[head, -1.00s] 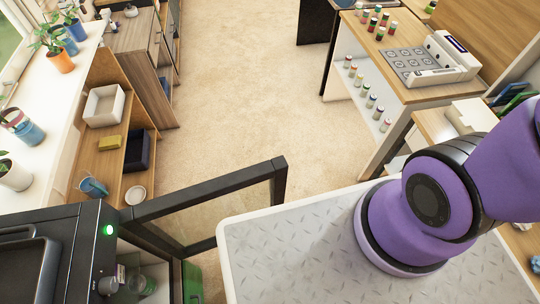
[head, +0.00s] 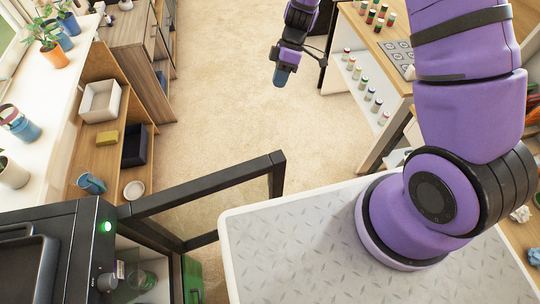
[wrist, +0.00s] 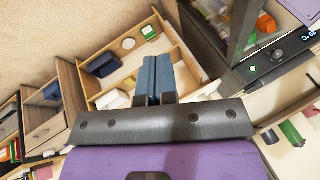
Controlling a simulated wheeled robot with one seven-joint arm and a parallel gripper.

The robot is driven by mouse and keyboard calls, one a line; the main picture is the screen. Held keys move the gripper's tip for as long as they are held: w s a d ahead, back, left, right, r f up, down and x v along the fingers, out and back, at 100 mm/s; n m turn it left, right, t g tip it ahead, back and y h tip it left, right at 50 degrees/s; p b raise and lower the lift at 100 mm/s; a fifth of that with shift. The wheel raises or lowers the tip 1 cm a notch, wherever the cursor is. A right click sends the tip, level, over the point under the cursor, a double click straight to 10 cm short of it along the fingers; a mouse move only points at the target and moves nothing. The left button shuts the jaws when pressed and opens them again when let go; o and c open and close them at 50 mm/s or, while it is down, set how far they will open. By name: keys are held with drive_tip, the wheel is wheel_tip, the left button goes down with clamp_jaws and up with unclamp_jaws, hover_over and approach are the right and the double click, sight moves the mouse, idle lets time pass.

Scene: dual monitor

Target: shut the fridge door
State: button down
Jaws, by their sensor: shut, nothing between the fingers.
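The fridge (head: 80,240) is the black cabinet at the lower left of the head view, with a small green light on its front corner. Its black-framed door (head: 200,188) stands open, swung out to the right over the carpet. Inside, a jar and a green item show through the opening. My gripper (head: 282,76) is at the top middle of the head view, well beyond the door and apart from it. In the wrist view its blue fingers (wrist: 156,78) are together with nothing between them. The fridge's display panel (wrist: 280,55) shows at the upper right there.
A shelf unit (head: 90,145) with bins stands left, under a white ledge with potted plants. A table (head: 395,85) with several small bottles is at the upper right. Open carpet (head: 225,90) lies between. My grey deck adjoins the door's right side.

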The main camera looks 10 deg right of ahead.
drive_tip(key=s+a+f+n+g, duration=0.2)
drive_tip(key=s+f+n, duration=0.1)
drive_tip(key=f, duration=1.3)
drive_tip(key=s+a+f, duration=0.3)
drive_tip(key=s+f, duration=0.4)
drive_tip(key=s, duration=0.1)
drive_tip(key=shift+s+a+f, duration=0.2)
drive_tip(key=shift+a+f, duration=0.15)
drive_tip(key=shift+a, duration=0.05)
